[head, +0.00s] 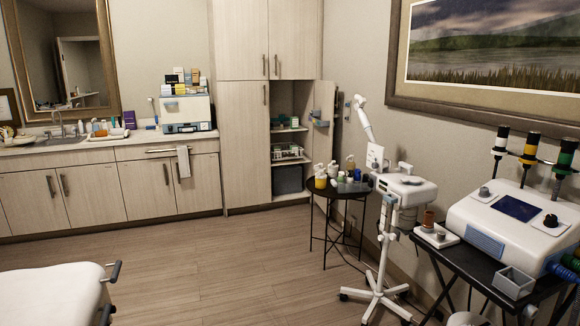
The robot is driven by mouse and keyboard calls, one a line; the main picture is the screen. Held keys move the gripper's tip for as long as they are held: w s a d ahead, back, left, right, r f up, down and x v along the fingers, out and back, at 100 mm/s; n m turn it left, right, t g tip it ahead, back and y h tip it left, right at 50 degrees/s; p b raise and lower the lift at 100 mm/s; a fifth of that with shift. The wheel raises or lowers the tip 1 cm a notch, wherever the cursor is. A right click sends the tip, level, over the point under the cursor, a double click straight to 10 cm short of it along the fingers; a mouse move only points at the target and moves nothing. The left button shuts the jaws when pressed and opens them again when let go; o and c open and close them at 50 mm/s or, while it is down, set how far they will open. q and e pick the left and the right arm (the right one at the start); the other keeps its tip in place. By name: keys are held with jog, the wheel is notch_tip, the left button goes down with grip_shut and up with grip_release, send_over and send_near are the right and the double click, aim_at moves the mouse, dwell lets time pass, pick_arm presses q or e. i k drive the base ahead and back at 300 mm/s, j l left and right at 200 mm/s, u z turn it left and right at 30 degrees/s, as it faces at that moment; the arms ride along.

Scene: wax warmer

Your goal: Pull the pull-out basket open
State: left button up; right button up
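The tall light-wood cabinet (243,140) stands at the back middle. Its lower right door (323,136) is swung open and shows shelves inside. A wire-like rack or basket with small items (287,154) sits on the middle level. A dark grey-blue bin or basket (288,180) sits at the bottom, within the cabinet opening. I cannot tell for certain which of these is the pull-out basket; neither visibly sticks out past the cabinet front. Neither of my grippers is in view.
A round black side table (341,188) with bottles stands right of the cabinet. A white wheeled lamp stand (384,240) and a black trolley (450,259) with a device fill the right. A white padded bed (55,295) is front left. The middle floor (215,260) is clear.

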aim_at(285, 153)
jog(key=i+u, duration=0.25)
jog(key=i, duration=0.4)
jog(key=i+l+u, duration=0.1)
jog(key=i+u, duration=0.15)
jog(key=i, duration=0.35)
jog(key=i+u, duration=0.1)
jog(key=i, duration=1.75)
jog(key=i+z, duration=0.1)
jog(key=i, duration=0.8)
jog(key=i+j+z, duration=0.1)
jog(key=i, duration=0.85)
